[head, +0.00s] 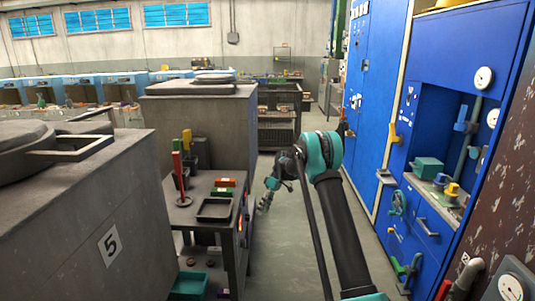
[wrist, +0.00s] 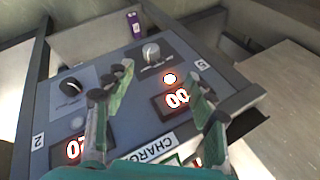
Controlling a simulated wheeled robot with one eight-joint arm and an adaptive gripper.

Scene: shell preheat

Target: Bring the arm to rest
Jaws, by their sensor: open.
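My arm (head: 338,225) reaches up and forward from the bottom of the head view and bends at a teal joint (head: 324,152). My gripper (head: 265,203) hangs down to the left of that joint, beside the right side of a dark cart. In the wrist view my gripper (wrist: 158,80) is open, with nothing between its fingers. I cannot tell whether a fingertip touches the panel.
The dark cart (head: 215,238) carries trays and coloured items. A large grey furnace marked 5 (head: 90,230) is on the left; another grey unit (head: 200,125) stands behind the cart. A blue cabinet wall (head: 425,160) with valves and handles is on the right. Floor (head: 283,240) is clear between.

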